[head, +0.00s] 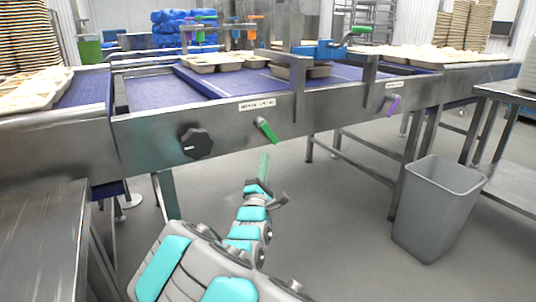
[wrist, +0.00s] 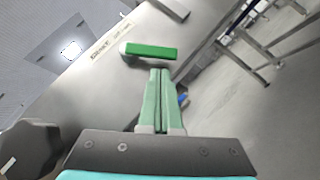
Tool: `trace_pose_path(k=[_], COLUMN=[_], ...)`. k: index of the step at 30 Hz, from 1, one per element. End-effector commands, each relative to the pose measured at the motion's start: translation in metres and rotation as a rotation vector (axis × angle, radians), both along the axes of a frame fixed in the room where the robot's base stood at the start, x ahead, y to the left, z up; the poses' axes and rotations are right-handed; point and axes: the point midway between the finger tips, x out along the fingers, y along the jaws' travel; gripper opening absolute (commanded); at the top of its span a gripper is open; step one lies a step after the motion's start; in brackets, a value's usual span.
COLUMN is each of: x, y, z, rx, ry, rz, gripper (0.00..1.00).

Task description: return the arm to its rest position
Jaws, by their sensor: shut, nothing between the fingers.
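My gripper (head: 263,167) has green fingers and is at the end of my turquoise and grey arm, in the lower middle of the head view. It is in front of the conveyor's metal side, just below a green lever handle (head: 266,130). In the wrist view the fingers (wrist: 160,80) are together with nothing between them. The green handle (wrist: 152,51) shows just beyond the fingertips there, apart from them as far as I can tell.
A conveyor (head: 215,126) with a blue belt and trays spans the view. A black knob (head: 196,143) and a purple lever (head: 392,104) are on its side. A grey bin (head: 437,205) stands at right. A metal table (head: 40,235) is at left. Floor between is clear.

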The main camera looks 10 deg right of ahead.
Motion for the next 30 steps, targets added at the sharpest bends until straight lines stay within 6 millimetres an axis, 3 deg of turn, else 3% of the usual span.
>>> trace_pose_path(k=[8,13,17,22,26,30], x=[-0.017,-0.015,-0.014,-0.032,-0.062,-0.109], y=[0.01,-0.004,-0.027,-0.042,-0.039,-0.027], z=[-0.009,-0.017,-0.039,-0.08,-0.107,-0.127], rx=[0.001,0.119,0.374,0.784,1.077,1.364], ry=[0.0,0.051,0.16,0.327,0.448,0.57], rz=[0.007,0.016,0.03,0.022,-0.017,-0.096], gripper=[0.0,0.0,0.0,0.0,0.0,0.0])
